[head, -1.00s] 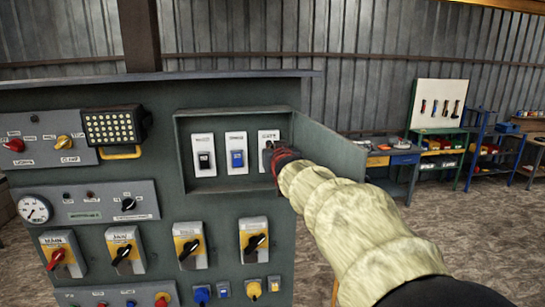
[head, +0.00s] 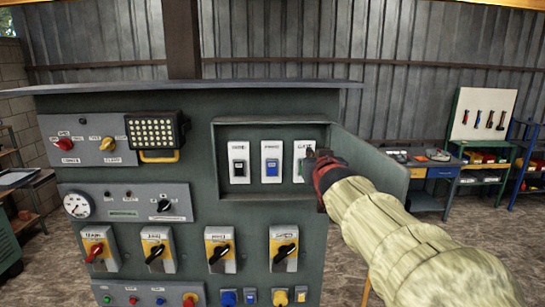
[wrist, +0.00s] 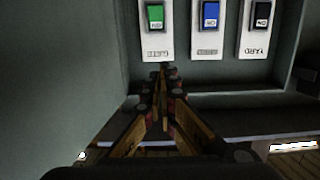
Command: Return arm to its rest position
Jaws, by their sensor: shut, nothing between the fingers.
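My gripper (head: 317,160) is at the right side of the open switch box in the head view, in front of the rightmost switch. In the wrist view my gripper (wrist: 164,72) has its fingertips together, just below the plate of the green switch (wrist: 156,17), with nothing between them. My arm, in a pale sleeve, reaches in from the lower right of the head view. The blue switch (head: 271,168) and black switch (head: 239,169) are clear of the gripper. The green switch is mostly hidden behind the gripper in the head view. Whether the fingertips touch the plate, I cannot tell.
The box's open door (head: 370,163) stands close beside my gripper on the right. The grey control panel (head: 203,200) carries several rotary switches, a gauge (head: 77,204) and a lamp (head: 154,131). A workbench (head: 428,172) stands behind at right.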

